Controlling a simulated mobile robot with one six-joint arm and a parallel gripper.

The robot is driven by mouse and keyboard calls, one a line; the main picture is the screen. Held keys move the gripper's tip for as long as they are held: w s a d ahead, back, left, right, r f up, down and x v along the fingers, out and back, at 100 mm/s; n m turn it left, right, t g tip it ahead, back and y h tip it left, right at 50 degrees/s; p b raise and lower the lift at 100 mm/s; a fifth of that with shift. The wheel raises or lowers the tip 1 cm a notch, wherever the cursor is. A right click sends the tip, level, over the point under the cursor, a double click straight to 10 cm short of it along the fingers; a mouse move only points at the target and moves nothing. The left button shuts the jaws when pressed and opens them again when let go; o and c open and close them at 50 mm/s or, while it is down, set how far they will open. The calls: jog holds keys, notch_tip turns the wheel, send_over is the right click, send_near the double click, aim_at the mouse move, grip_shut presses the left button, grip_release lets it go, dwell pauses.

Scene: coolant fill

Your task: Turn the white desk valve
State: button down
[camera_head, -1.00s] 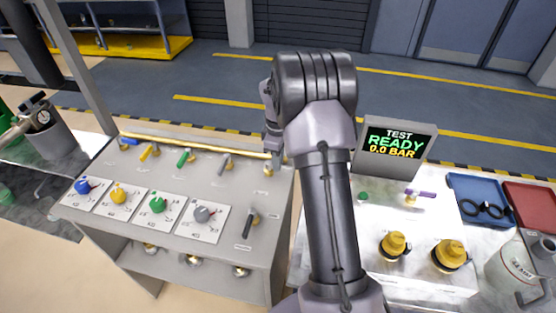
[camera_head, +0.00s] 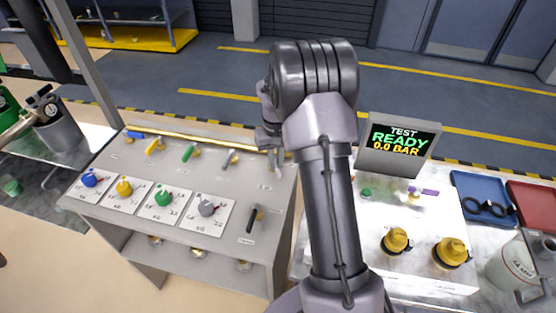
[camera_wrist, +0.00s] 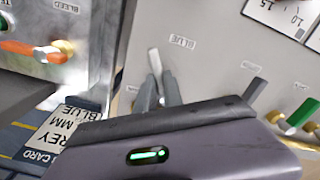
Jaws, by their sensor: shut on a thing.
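The white valve handle (camera_wrist: 154,60) stands on the grey desk panel (camera_wrist: 215,70) in the wrist view, next to a label that reads BLUE. My gripper (camera_wrist: 161,88) is shut on it, with one grey finger on each side and the white end sticking out beyond the fingertips. The valve's base is hidden behind the fingers and gripper body. In the head view my gripper (camera_head: 272,155) is at the right end of the desk's back row of valves, partly hidden by my arm.
Blue, yellow, green and grey valves line the desk's back, left of my gripper. Dial knobs such as the grey one (camera_head: 207,208) and a black lever (camera_head: 254,218) sit nearer. Right is a bench with a screen (camera_head: 395,143) reading TEST READY 0.0 BAR and yellow-black fittings (camera_head: 397,241).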

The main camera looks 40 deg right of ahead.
jog(key=m, duration=0.2)
jog(key=a+m, duration=0.1)
jog(key=m, duration=0.1)
jog(key=w+m, duration=0.1)
jog(key=m, duration=0.1)
jog(key=shift+a, duration=0.15)
dwell(0.4)
jog(key=c, duration=1.5)
grip_release()
jog(key=shift+o, duration=0.2)
notch_tip(320, 180, up, 18)
jog(key=p, duration=0.4)
jog(key=shift+f+p, duration=0.25)
jog(key=shift+p, duration=0.1)
